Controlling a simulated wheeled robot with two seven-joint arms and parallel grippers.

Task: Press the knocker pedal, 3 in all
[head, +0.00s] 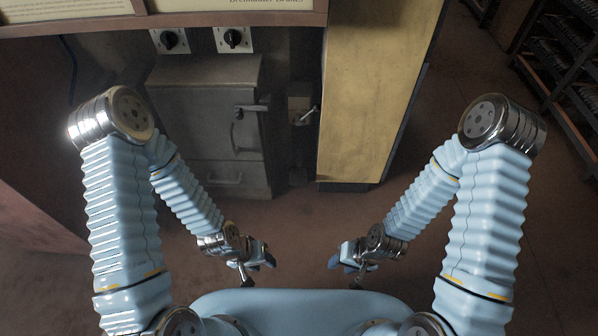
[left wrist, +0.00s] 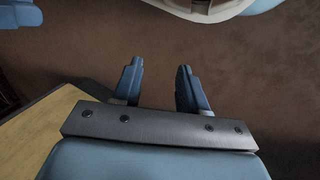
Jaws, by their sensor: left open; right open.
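I cannot make out a knocker pedal for certain in either view. A small metal lever (head: 308,115) sticks out from a box in the gap between the grey cabinet and the yellow panel; I cannot tell what it works. My left gripper (head: 258,270) hangs low in front of my body, well short of the cabinet. In the left wrist view its two blue fingers (left wrist: 160,72) are apart with nothing between them. My right gripper (head: 346,270) hangs at a similar height to the right, apart from everything, and is open.
A grey metal cabinet (head: 205,125) with a door handle stands ahead on the left. Two black rotary switches (head: 234,38) sit above it. A yellow panel (head: 365,90) stands right of it. Dark shelving (head: 565,70) is at far right. The brown floor (head: 300,230) ahead is clear.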

